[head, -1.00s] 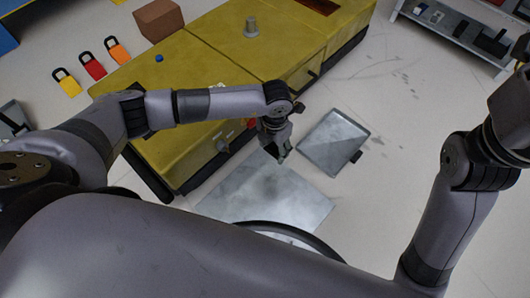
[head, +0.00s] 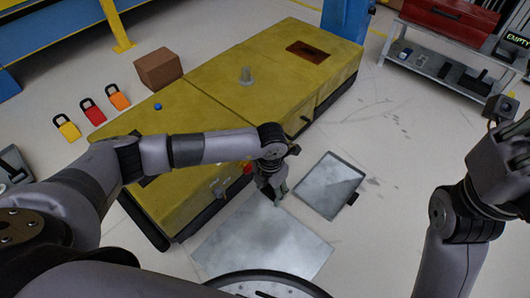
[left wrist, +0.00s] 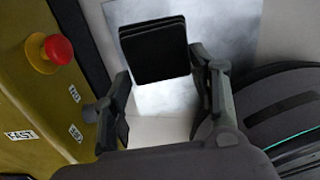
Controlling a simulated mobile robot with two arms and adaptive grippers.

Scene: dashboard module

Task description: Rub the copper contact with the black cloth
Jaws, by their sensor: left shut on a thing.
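My left gripper (head: 279,192) hangs over the floor beside the yellow module (head: 200,110), near its front side. In the left wrist view its fingers stand on either side of a black folded cloth (left wrist: 155,50), and the gripper is shut on it. A copper-brown rectangular plate (head: 314,50), which looks like the copper contact, lies on top of the module's far end, well away from the gripper. My right arm is at the right edge; its gripper is not clearly in view.
A grey sheet (head: 255,240) and a grey tray (head: 328,185) lie on the floor below and right of the gripper. A red button (left wrist: 59,49) is on the module's side. A brown box (head: 158,69) and several padlocks (head: 92,111) lie beyond.

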